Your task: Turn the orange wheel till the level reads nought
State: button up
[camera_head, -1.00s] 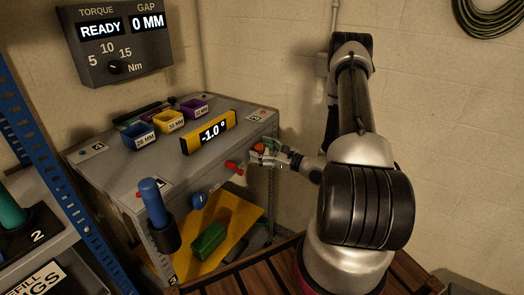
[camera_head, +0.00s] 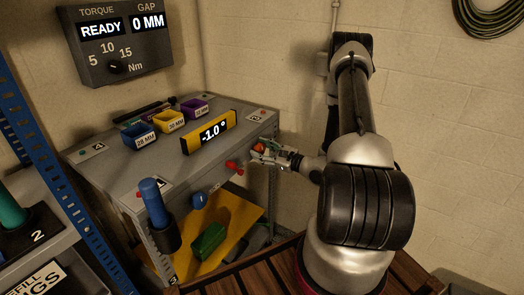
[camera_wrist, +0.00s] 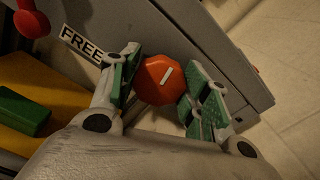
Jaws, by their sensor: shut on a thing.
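The orange wheel (camera_head: 259,148) is on the front face of the grey bench, near its right end. In the wrist view the wheel (camera_wrist: 153,90) is an orange knob with a slanted white mark. My gripper (camera_head: 270,153) is at the wheel, with its green-padded fingers on either side; it is shut on the wheel in the wrist view (camera_wrist: 160,78). The level (camera_head: 209,133) is a yellow bar on the bench top, and its display reads -1.0°.
A red knob (camera_head: 234,166) and a blue knob (camera_head: 199,200) are on the same front face, left of the wheel. A FREE label (camera_wrist: 81,44) is beside the wheel. Several coloured bins, including a yellow one (camera_head: 169,121), stand behind the level. A green block (camera_head: 208,241) lies below on a yellow surface.

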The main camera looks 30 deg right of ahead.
jog(key=n, duration=0.6)
jog(key=shift+f, duration=0.1)
jog(key=n, duration=0.6)
jog(key=shift+s+f+n, duration=0.1)
jog(key=shift+n, duration=0.3)
jog(key=shift+a, duration=0.1)
jog(key=o, duration=1)
jog(key=v, duration=1.2)
